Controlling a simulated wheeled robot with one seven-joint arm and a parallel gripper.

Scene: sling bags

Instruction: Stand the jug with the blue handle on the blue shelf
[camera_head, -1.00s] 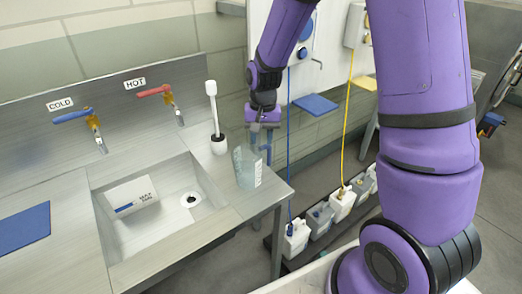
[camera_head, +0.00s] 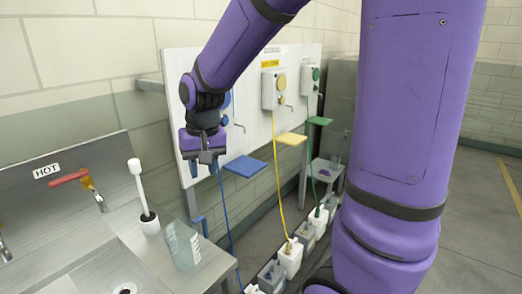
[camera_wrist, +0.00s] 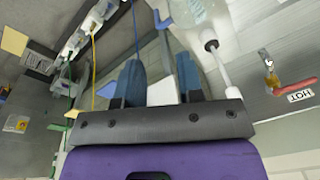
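The clear jug (camera_head: 182,246) with the blue handle (camera_head: 201,224) stands on the metal counter's right end, beside the sink. Its clear body (camera_wrist: 196,10) and blue handle (camera_wrist: 162,20) show at the top of the wrist view. The blue shelf (camera_head: 244,166) sticks out from the white wall board, below a blue dispenser, and is bare. My gripper (camera_head: 208,158) is above the jug, to the left of the blue shelf in the picture. In the wrist view, my gripper's (camera_wrist: 160,85) two fingers stand apart with nothing held between them.
A white brush (camera_head: 142,195) stands in its holder beside the jug. A yellow shelf (camera_head: 291,139) and a green shelf (camera_head: 320,121) are farther along the board (camera_head: 185,68). White containers (camera_head: 290,258) with hoses stand below. A red HOT tap (camera_head: 72,178) is left.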

